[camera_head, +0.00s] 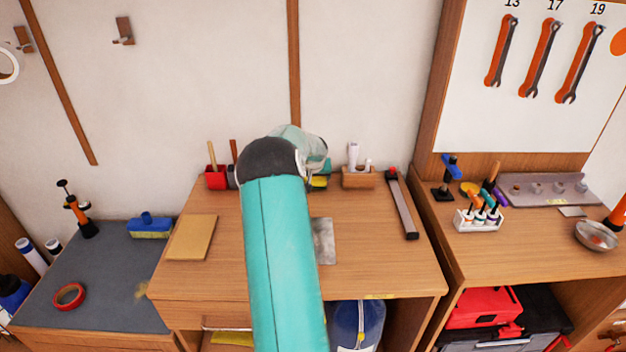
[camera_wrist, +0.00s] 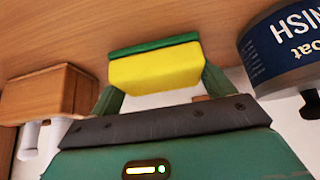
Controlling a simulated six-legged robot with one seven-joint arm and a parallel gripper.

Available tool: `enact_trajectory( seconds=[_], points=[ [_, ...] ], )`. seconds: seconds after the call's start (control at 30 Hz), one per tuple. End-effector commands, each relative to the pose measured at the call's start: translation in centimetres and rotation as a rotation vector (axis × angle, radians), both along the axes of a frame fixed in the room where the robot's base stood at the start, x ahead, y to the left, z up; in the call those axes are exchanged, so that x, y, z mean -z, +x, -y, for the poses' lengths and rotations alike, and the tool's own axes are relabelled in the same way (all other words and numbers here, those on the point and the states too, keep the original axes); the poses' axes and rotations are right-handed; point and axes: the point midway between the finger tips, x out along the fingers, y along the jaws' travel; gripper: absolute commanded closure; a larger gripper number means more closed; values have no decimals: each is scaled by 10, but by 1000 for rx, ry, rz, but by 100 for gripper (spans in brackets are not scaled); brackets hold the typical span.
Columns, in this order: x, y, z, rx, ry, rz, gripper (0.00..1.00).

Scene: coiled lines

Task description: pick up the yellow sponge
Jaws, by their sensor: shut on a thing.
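The yellow sponge (camera_wrist: 154,72) with a green layer shows in the middle of the wrist view. My gripper (camera_wrist: 156,78) is shut on it, with one green finger at each end of the sponge. In the head view a small part of the sponge (camera_head: 318,182) shows near the back of the wooden workbench (camera_head: 385,265). My own teal arm hides most of the gripper there. I cannot tell whether the sponge touches the bench top.
In the wrist view, a dark labelled can (camera_wrist: 285,50) is close on the right and a wooden holder (camera_wrist: 48,92) on the left. The head view shows a red container (camera_head: 215,178), a sanding sheet (camera_head: 192,237) and a long bar tool (camera_head: 403,205) on the bench.

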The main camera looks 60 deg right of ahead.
Motion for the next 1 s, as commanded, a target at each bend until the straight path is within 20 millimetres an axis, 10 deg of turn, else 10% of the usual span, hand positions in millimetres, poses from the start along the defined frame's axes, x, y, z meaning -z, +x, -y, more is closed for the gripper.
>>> enact_trajectory(
  seconds=[0.47,1.0],
  points=[
    [-88,-6,-52,-2,-3,5,40],
    [-122,-19,-137,1,-1,1,40]
  ],
)
